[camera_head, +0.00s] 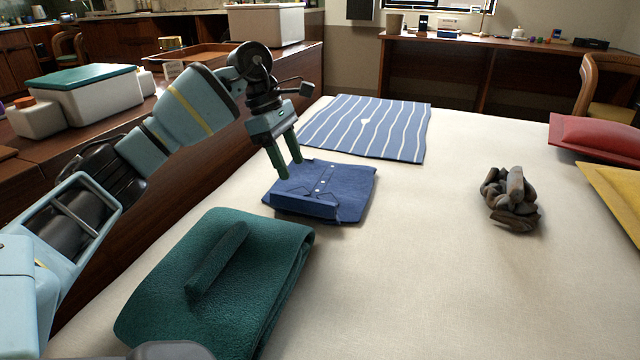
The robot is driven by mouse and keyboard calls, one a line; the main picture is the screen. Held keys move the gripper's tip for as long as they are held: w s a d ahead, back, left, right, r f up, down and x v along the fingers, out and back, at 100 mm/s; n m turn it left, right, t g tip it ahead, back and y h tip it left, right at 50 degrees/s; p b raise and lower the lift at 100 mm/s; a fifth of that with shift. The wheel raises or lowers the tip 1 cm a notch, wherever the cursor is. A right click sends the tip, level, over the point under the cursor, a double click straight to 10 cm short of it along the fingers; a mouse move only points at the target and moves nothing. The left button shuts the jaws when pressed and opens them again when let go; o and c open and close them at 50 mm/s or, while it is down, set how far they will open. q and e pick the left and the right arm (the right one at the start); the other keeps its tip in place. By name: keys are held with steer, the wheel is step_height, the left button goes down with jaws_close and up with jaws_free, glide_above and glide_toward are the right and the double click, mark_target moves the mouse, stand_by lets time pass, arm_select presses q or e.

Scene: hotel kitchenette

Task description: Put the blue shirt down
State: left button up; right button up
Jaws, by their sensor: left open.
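The blue shirt (335,190) lies folded on the cream bed or table surface, in the middle of the head view, with small light buttons down its front. My left gripper (288,170) is open, pointing down at the shirt's left part. Its fingertips are at or just above the cloth; I cannot tell whether they touch it. The shirt seems to rest flat on the surface. My right gripper is not in view.
A blue striped cloth (385,118) lies behind the shirt, and a folded green cloth (270,245) in front. A crumpled grey-brown cloth (511,198) is at right, near red (590,137) and yellow (615,190) cushions. Bare surface (430,270) lies between.

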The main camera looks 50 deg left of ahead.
mark_target(302, 195)
arm_select(q)
steer(key=shift+s+a, duration=0.15)
steer(key=shift+s, duration=0.05)
steer(key=shift+f+b, duration=0.2)
steer(key=shift+b, duration=0.1)
steer(key=shift+b+x, duration=0.4)
steer(key=shift+x, duration=0.55)
steer(key=shift+w+f, duration=0.1)
steer(key=shift+f, duration=0.15)
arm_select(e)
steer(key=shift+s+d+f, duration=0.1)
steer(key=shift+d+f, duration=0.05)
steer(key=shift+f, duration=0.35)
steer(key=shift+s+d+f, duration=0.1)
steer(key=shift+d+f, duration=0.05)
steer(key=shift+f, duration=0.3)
arm_select(q)
steer(key=b+x, duration=0.3)
steer(key=x, duration=0.2)
steer(key=shift+w+a+f, duration=0.15)
steer(key=shift+c, duration=0.7)
jaws_close()
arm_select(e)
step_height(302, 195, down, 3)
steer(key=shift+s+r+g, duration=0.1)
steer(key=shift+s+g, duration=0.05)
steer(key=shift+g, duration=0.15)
